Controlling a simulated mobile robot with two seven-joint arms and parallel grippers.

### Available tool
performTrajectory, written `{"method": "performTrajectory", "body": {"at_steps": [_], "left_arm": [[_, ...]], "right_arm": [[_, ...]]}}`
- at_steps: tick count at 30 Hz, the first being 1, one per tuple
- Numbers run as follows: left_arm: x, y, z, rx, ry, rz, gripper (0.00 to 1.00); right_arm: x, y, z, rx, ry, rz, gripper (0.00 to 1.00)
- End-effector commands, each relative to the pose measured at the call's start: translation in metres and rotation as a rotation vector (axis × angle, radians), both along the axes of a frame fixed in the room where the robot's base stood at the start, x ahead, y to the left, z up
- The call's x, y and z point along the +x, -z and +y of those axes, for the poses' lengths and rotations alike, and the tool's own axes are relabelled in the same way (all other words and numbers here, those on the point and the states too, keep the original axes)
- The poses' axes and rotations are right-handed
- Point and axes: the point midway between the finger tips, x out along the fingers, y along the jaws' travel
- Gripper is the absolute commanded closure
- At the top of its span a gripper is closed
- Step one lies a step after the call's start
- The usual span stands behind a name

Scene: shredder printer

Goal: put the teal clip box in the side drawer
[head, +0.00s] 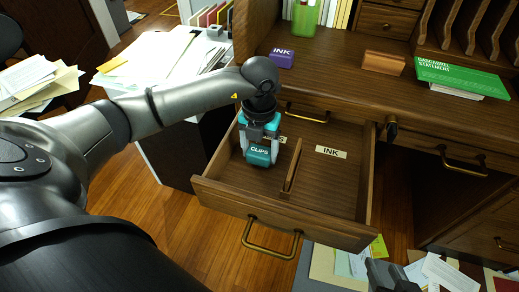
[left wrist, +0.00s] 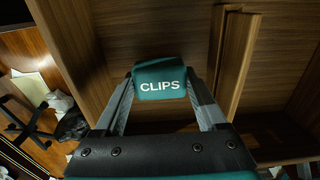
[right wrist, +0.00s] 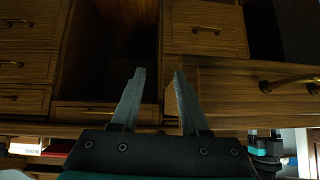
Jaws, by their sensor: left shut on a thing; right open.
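The teal clip box (head: 259,156), marked CLIPS, is between the fingers of my left gripper (head: 262,150). It is inside the left compartment of the open side drawer (head: 240,207), or just above its floor; I cannot tell whether it touches. In the left wrist view the clip box (left wrist: 160,79) sits between both fingertips, with the drawer's divider (left wrist: 235,62) to its right. The drawer's right compartment is labelled INK and is empty. My right gripper (right wrist: 155,85) is open and empty, in front of the desk's drawer fronts.
On the desktop are a purple INK box (head: 281,58), a brown wooden block (head: 383,62) and a green CASCABEL STATEMENT box (head: 462,78). A wooden divider (head: 292,165) splits the drawer. Papers (head: 350,262) lie on the floor below it, and more are piled at the left.

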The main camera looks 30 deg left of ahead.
Motion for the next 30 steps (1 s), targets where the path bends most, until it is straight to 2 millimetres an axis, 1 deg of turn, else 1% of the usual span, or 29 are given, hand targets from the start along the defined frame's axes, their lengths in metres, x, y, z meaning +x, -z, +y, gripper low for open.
{"method": "performTrajectory", "body": {"at_steps": [12,13,19,30], "left_arm": [[0.0001,0.0012,-0.0001,0.0,0.0,0.0,0.82],[0.0001,0.0012,-0.0001,0.0,0.0,0.0,0.23],[0.0001,0.0012,0.0,0.0,0.0,0.0,0.0],[0.0002,-0.0016,0.0001,0.0,0.0,0.0,0.0]], "right_arm": [[0.0017,-0.0004,0.003,0.011,-0.003,-0.021,0.55],[0.0016,-0.0003,0.003,0.011,-0.003,-0.021,0.55],[0.0015,-0.0002,0.0031,0.011,-0.003,-0.021,0.55],[-0.0006,0.0005,0.002,0.005,-0.003,-0.004,0.55]]}}
